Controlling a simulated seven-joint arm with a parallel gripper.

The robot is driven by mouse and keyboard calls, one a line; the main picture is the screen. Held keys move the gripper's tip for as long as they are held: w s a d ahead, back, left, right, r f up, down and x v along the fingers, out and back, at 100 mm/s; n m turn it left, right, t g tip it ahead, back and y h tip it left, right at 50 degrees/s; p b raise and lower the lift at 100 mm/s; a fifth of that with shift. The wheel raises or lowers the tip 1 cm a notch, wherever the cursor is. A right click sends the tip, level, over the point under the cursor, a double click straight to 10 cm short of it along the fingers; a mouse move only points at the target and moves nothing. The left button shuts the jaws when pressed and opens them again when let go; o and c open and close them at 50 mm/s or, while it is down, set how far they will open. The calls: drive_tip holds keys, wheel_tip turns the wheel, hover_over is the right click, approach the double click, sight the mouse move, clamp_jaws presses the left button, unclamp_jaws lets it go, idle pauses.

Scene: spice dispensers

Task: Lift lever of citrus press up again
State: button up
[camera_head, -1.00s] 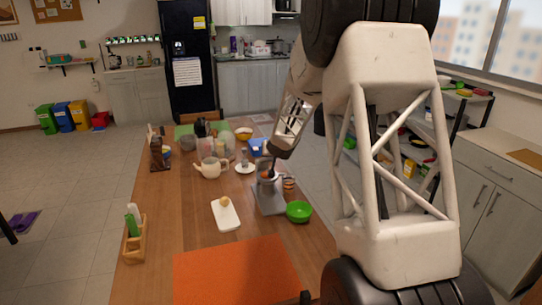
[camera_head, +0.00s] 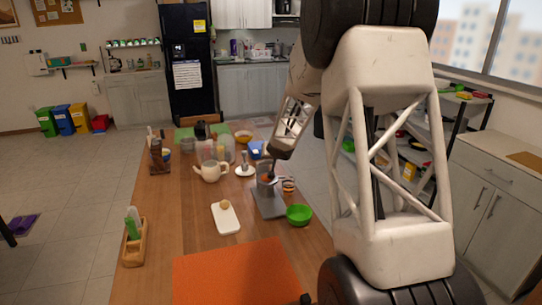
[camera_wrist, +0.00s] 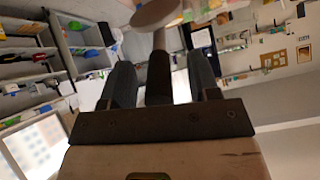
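The grey citrus press (camera_head: 268,203) stands on the table's right side, with something orange in its upper part. My gripper (camera_head: 271,174) is small and dark at the top of the press, and its fingers cannot be made out there. In the wrist view my gripper (camera_wrist: 160,82) has its two fingers apart. A dark handle (camera_wrist: 158,78) stands between them, with a visible gap on each side. It runs to a thin light rod and a pale round disc (camera_wrist: 157,14), and appears to be the press lever. The lever's angle is hard to tell in the head view.
A green bowl (camera_head: 299,214) and a small glass (camera_head: 288,186) are close to the press. A white board (camera_head: 225,218) with a round item lies to its left. A teapot (camera_head: 210,172) and white stand (camera_head: 244,168) are behind. The orange mat (camera_head: 232,272) is clear.

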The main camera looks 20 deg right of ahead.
drive_tip(key=v, duration=0.7)
drive_tip(key=shift+s+r, duration=0.25)
drive_tip(key=shift+s, duration=0.1)
